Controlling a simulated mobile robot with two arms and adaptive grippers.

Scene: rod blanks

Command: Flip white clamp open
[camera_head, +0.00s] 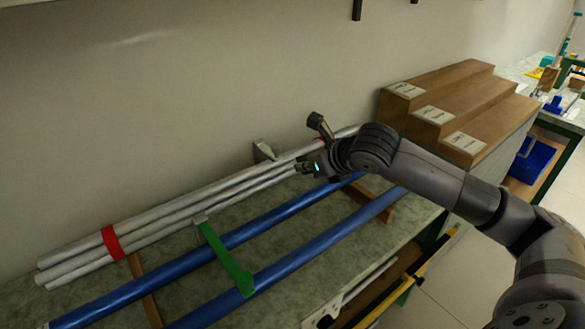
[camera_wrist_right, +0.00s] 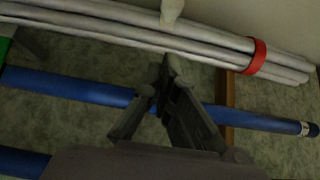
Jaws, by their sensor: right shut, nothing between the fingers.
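A pale upright piece (camera_head: 263,151), which looks like the white clamp, stands at the back edge of the white rods (camera_head: 170,212). In the right wrist view the white clamp (camera_wrist_right: 171,10) shows at the top edge, reaching over the rods and partly cut off. Whether it is open or shut I cannot tell. My right gripper (camera_head: 304,168) is over the right part of the rods, to the right of the clamp and apart from it. Its fingers (camera_wrist_right: 167,65) are shut and empty. My left gripper is not in view.
A green lever (camera_head: 225,258) lies across the two blue rods (camera_head: 280,218). Red bands (camera_head: 112,242) wrap the white rods. Wooden strips lie beneath the rods. Brown stepped blocks (camera_head: 450,90) stand at the right, and the wall is close behind.

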